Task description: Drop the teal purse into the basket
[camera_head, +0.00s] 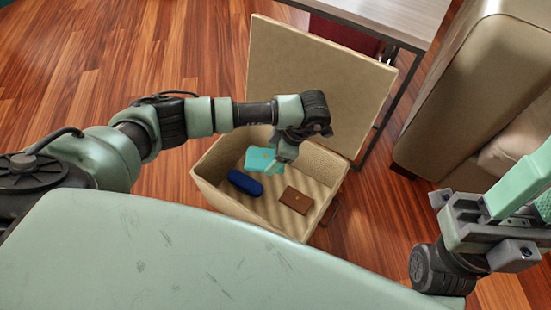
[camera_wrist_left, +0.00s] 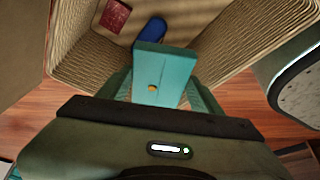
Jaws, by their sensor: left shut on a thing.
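The teal purse (camera_head: 262,161) is in my left gripper (camera_head: 285,155), which is shut on it above the open basket. In the left wrist view the teal purse (camera_wrist_left: 163,75) sits between the two fingers, with a small gold-coloured clasp on its face. The tan basket (camera_head: 317,212) stands on the floor with its lid (camera_head: 315,80) raised at the back. Inside lie a dark blue case (camera_head: 245,183) and a brown wallet (camera_head: 295,200). My right gripper (camera_head: 505,205) is at the right edge, away from the basket; its fingertips are not clear.
A table (camera_head: 390,15) with dark metal legs stands behind the lid. A beige armchair (camera_head: 460,90) is at the right. The wood floor (camera_head: 110,45) at the upper left is clear.

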